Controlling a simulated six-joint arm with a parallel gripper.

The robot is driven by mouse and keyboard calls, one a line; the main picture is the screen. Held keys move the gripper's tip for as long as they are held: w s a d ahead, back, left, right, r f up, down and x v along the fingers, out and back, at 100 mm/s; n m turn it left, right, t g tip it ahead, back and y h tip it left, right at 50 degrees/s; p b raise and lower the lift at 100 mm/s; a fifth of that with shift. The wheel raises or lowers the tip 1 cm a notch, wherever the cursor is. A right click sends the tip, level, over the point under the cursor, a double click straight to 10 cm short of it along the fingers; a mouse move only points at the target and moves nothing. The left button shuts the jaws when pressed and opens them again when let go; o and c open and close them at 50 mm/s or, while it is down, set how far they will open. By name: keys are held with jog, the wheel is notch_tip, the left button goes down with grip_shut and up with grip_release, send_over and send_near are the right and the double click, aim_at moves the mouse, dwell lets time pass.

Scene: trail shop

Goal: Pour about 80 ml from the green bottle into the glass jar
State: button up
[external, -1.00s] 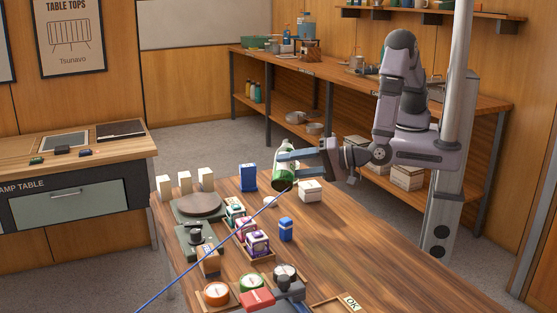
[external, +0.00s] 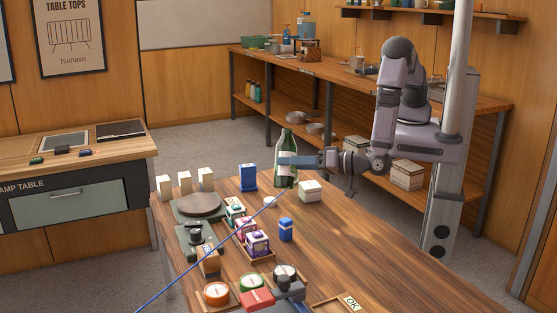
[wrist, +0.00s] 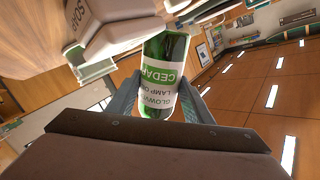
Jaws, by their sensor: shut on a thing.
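The green bottle (external: 286,144) is upright, with its neck up, near the far edge of the wooden table in the external view. My gripper (external: 288,160) is shut around its body from the right. I cannot tell whether its base touches the table. No glass jar shows clearly.
A white block (external: 310,190) stands right of the bottle, close to it. A blue box (external: 248,177) is to the left, a small blue container (external: 286,229) nearer. A blue cord (external: 205,253) crosses the near left. The table's right side is mostly clear.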

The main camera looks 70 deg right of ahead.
aim_at(292, 153)
jog(key=shift+a+r+n, duration=0.1)
jog(key=shift+r+n, duration=0.1)
jog(key=shift+n, duration=0.2)
jog(key=shift+r+n+p, duration=0.4)
jog(key=shift+r+p, duration=0.2)
jog(key=shift+p, duration=0.1)
jog(key=shift+r+n+t+h+p, duration=0.3)
jog(key=shift+r+n+t+p, duration=0.2)
jog(key=shift+r+n+p, duration=0.45)
jog(key=shift+f+n+t+b, duration=0.15)
jog(key=shift+f+n+b, duration=0.05)
jog(key=shift+n, duration=0.4)
jog(key=shift+f+n+t+b, duration=0.15)
jog(key=shift+n+b, duration=0.05)
jog(key=shift+n, duration=0.35)
